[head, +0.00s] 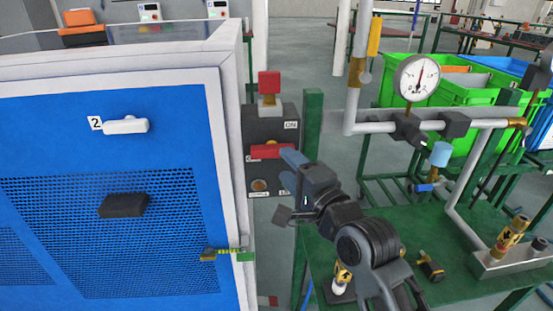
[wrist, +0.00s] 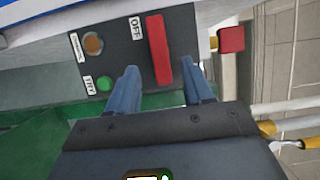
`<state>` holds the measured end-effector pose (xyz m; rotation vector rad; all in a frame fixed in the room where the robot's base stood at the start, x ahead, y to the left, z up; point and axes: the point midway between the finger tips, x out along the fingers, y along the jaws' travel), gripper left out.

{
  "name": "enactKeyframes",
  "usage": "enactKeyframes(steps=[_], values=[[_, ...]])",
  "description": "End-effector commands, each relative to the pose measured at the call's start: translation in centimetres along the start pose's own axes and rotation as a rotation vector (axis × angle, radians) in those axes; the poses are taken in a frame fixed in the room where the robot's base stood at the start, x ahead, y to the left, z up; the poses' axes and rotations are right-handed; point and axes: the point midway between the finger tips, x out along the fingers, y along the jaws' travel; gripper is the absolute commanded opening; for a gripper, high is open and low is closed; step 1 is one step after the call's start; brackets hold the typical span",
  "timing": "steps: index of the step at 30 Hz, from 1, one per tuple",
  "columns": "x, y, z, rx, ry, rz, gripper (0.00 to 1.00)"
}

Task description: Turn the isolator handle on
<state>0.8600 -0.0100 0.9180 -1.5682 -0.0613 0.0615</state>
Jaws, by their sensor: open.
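The isolator handle (head: 266,152) is a red bar on a dark grey box (head: 262,127) at the side of the blue cabinet. It lies horizontal in the head view; its right end is partly hidden by my gripper. In the wrist view the red handle (wrist: 159,50) stands lengthwise beside an OFF label (wrist: 137,29). An ON label (head: 291,125) shows at the box's upper right in the head view. My gripper (wrist: 160,65) is open, with one blue finger on each side of the handle and visible gaps; exact depth is hard to tell.
A red knob (head: 269,83) sits above the box. A green button (wrist: 104,84) and an orange lamp (wrist: 93,43) are on its face. A green post (head: 312,130) stands close right. The gauge (head: 417,78), pipes and green table (head: 400,240) lie to the right.

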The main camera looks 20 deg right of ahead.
Motion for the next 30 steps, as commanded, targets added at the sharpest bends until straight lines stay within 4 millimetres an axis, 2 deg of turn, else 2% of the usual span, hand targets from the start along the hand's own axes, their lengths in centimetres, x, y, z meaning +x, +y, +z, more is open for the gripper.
enactKeyframes(steps=[3, 9, 13, 21, 30], values=[[2.0, 0.0, 0.0, 0.000, -0.001, -0.001, 0.51], [4.4, 0.0, 0.0, -0.001, -0.001, 0.000, 0.51], [5.1, 0.0, 0.0, -0.001, 0.000, 0.000, 0.51], [5.2, 0.0, 0.0, -0.001, 0.000, 0.000, 0.51], [5.2, 0.0, 0.0, -0.002, 0.000, 0.000, 0.22]])
